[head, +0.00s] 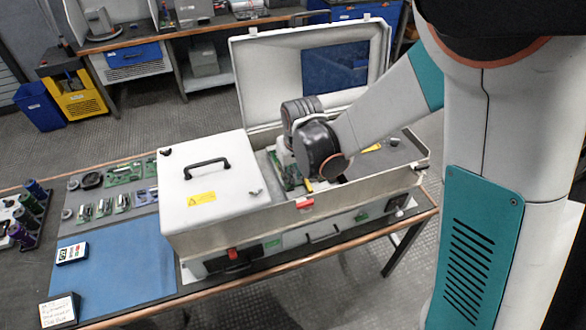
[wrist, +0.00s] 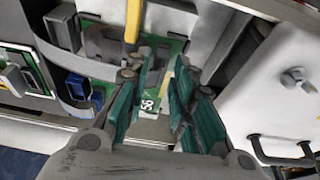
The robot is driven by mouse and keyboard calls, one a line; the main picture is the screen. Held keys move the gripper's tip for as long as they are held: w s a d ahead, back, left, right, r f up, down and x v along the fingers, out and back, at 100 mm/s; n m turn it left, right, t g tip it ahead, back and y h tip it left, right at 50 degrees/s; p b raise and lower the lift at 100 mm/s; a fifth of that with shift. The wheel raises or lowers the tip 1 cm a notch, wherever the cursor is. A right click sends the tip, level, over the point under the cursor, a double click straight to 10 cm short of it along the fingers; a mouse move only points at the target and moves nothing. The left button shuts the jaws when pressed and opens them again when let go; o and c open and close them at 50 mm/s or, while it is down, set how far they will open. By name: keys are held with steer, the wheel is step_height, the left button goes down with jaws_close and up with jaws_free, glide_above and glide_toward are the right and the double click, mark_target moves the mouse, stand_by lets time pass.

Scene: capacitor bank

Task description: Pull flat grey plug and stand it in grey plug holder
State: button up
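My gripper (wrist: 166,62) is open, with its two teal fingers pointing over a green circuit board (wrist: 98,42) inside the open case. A grey connector (wrist: 62,26) stands on the board, left of the fingers, and another grey block (wrist: 14,79) is at the far left. I cannot tell which, if either, is the flat grey plug. In the head view my wrist hides the fingers and part of the board (head: 291,176). I cannot pick out the grey plug holder.
The case's raised lid (head: 264,85) stands behind my arm. A white box with a black handle (head: 212,190) is left of the opening; it shows at right in the wrist view (wrist: 283,82). A blue mat (head: 118,268) and several small boards lie further left.

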steer(key=shift+x, duration=0.75)
steer(key=shift+c, duration=0.4)
jaws_close()
